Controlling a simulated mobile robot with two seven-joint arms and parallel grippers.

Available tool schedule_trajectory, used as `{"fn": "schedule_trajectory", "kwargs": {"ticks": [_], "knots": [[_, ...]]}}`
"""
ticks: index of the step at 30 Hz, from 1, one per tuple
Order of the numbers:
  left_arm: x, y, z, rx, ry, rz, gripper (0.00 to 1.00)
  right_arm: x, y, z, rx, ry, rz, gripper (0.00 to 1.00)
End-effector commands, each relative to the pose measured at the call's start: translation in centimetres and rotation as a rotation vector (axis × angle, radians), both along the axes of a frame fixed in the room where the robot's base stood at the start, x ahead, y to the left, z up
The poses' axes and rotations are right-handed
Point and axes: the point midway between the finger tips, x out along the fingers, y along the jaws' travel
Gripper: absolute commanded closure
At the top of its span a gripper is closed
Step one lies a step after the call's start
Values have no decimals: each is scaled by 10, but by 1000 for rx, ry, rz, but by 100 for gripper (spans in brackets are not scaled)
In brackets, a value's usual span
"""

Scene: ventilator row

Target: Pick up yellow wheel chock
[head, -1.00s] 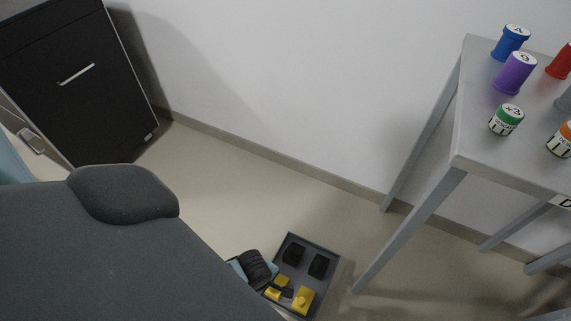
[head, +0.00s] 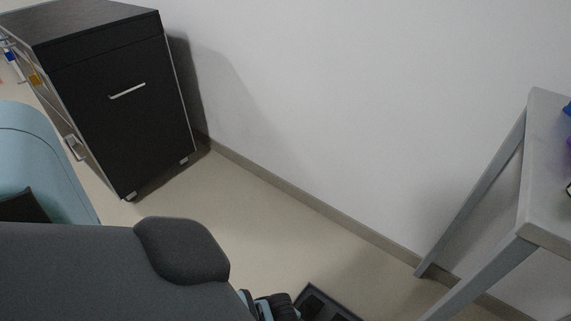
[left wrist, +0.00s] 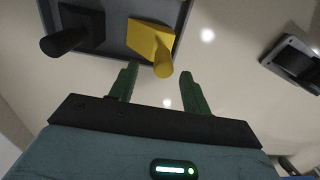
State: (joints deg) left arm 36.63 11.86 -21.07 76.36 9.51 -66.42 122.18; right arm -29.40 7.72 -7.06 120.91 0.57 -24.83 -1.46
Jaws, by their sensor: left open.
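In the left wrist view a yellow wheel chock (left wrist: 150,42) with a rounded handle sits at the near edge of a dark tray (left wrist: 115,48). My left gripper (left wrist: 160,88) is open, and its two green fingers point toward the chock. The chock's handle shows between and just beyond the fingertips; I cannot tell if they touch. A black chock (left wrist: 82,28) with a handle lies to its left in the tray. In the head view only a corner of the tray (head: 340,303) shows at the bottom edge, and the yellow chock is out of frame. My right gripper is not in view.
A black cabinet (head: 130,105) stands against the wall at the left of the head view. A grey table (head: 545,200) stands at the right, its legs near the tray. A light blue object (head: 45,150) is at the left edge. Open floor (head: 260,215) lies between.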

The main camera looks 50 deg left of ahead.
Motion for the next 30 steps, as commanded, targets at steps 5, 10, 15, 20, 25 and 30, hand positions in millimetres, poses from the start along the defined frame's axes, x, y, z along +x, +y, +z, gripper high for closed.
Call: {"fn": "schedule_trajectory", "kwargs": {"ticks": [5, 10, 15, 20, 25, 30], "knots": [[0, 0, -7, 0, -1, 0, 52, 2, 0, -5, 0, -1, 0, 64], [-4, -2, -27, 1, 2, -1, 52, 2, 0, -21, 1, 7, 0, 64], [-4, -3, -48, 2, 0, -1, 52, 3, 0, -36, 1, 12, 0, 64], [-3, -3, -51, 0, -2, 0, 52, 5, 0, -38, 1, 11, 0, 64], [-3, -3, -50, 1, -3, 0, 56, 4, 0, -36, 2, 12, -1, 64], [-3, -3, -50, 0, -2, 0, 78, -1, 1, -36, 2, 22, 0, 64]]}}
